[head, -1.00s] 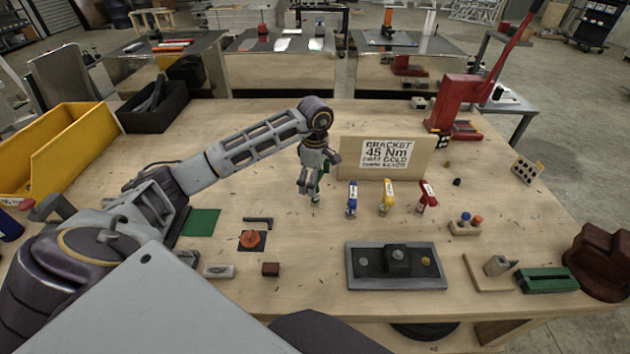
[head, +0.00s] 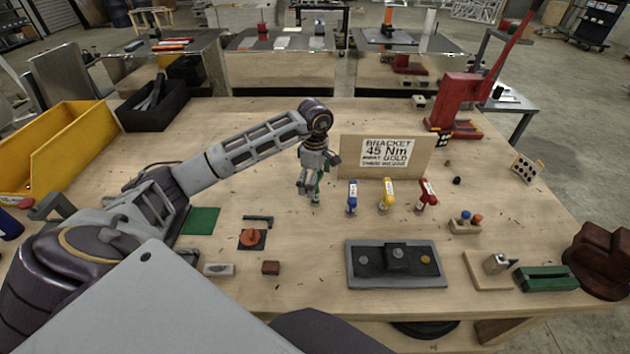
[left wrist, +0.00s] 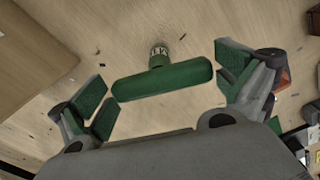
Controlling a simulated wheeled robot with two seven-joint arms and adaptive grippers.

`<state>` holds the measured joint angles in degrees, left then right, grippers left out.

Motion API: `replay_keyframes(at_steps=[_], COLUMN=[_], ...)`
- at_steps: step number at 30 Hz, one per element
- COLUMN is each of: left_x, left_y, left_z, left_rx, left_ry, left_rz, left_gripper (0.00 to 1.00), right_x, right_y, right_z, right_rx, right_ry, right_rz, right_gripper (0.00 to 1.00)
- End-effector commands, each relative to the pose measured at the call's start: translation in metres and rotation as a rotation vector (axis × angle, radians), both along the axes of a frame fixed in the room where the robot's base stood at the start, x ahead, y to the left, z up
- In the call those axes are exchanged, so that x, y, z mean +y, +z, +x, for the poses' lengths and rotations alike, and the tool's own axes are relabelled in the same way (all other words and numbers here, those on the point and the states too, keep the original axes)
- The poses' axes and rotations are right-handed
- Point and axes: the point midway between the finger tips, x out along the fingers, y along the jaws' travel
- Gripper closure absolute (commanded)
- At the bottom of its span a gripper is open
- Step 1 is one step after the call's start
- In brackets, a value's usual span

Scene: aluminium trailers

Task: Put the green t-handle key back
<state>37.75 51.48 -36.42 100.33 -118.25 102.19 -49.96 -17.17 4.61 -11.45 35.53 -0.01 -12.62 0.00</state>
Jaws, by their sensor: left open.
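The green t-handle key (head: 316,196) stands about upright at the left end of a row with the blue (head: 351,198), yellow (head: 386,196) and red (head: 427,195) keys. My left gripper (head: 311,186) is over its top and partly hides it. In the left wrist view the key's green handle bar (left wrist: 163,82) lies between the open, green-padded fingers of my left gripper (left wrist: 166,84). Gaps show at both ends of the bar, small on the left. A labelled collar is behind the bar. How the key's lower end is seated cannot be told. My right gripper is not in view.
A sign board (head: 385,158) stands just behind the keys. A grey tray (head: 395,283) with a black block is in front of them. A green square (head: 201,221) and an orange knob (head: 251,237) lie to the left. The table between the gripper and tray is mostly clear.

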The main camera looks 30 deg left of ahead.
Motion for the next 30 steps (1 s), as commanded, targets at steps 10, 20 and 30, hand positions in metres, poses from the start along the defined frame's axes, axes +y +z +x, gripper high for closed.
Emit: replay_keyframes(at_steps=[10,20,30], left_x=[0.0,0.0,0.0], left_y=[0.01,0.044,0.082], left_z=[0.001,0.001,0.001], left_rx=[-0.002,-0.003,-0.003], left_ry=[0.0,0.0,0.0], left_rz=[-0.001,0.0,0.0], left_gripper=[0.0,0.0,0.0], right_x=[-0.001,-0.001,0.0], right_y=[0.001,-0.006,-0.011], right_z=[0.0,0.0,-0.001], right_rx=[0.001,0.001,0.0], right_ry=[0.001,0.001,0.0], right_rz=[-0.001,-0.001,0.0], right_gripper=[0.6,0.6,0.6])
